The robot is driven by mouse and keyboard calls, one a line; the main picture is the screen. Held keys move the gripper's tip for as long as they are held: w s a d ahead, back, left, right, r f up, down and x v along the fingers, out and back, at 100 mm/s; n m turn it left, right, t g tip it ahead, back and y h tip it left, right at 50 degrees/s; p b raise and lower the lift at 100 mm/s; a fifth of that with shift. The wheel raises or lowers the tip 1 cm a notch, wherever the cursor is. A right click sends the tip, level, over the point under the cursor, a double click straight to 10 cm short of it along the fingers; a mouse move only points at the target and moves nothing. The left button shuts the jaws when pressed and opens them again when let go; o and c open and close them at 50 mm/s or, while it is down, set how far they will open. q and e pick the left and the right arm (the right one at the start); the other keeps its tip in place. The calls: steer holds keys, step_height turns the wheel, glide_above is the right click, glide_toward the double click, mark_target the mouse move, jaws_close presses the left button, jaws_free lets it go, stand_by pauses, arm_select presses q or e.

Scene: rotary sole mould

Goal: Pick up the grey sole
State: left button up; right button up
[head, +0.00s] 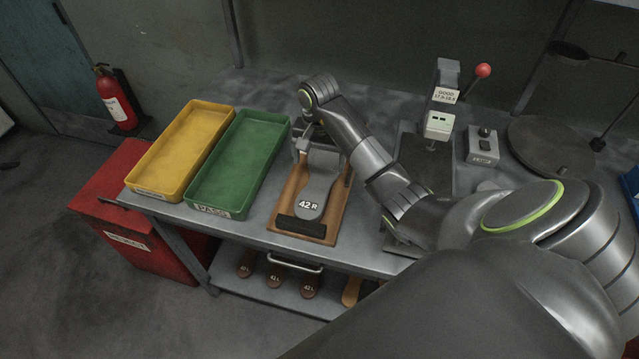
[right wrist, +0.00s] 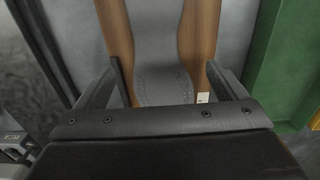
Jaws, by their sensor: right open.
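The grey sole (head: 315,185), marked "42 R", lies on a wooden board (head: 284,206) on the bench, its labelled end toward the near edge. My right gripper (head: 305,142) is open above the far end of the sole, partly hidden by my wrist. In the right wrist view the sole (right wrist: 160,45) runs between the two spread fingers of the gripper (right wrist: 163,68), with wood showing on both sides. The fingers look apart from the sole; their exact height above it is hard to tell. My left gripper is out of view.
A green tray (head: 211,210) labelled "PASS" and a yellow tray (head: 151,188) stand left of the board. A dark bar (head: 300,226) crosses the board's near end. A gauge stand (head: 438,126) and control box (head: 483,146) stand right. Several soles lie on the lower shelf (head: 240,288).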

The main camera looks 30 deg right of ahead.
mark_target(321, 178)
steer(key=shift+d+f+b, duration=0.1)
steer(key=shift+f+b, duration=0.75)
steer(key=shift+f, duration=0.35)
steer(key=shift+d+f+b, duration=0.25)
steer(key=shift+f+b, duration=0.45)
steer(key=shift+f, duration=0.35)
steer(key=shift+f+p, duration=0.3)
steer(key=shift+p, duration=0.1)
steer(key=shift+f, duration=0.7)
steer(key=shift+c, duration=0.4)
steer(key=c, duration=0.9)
steer(key=shift+c, duration=1)
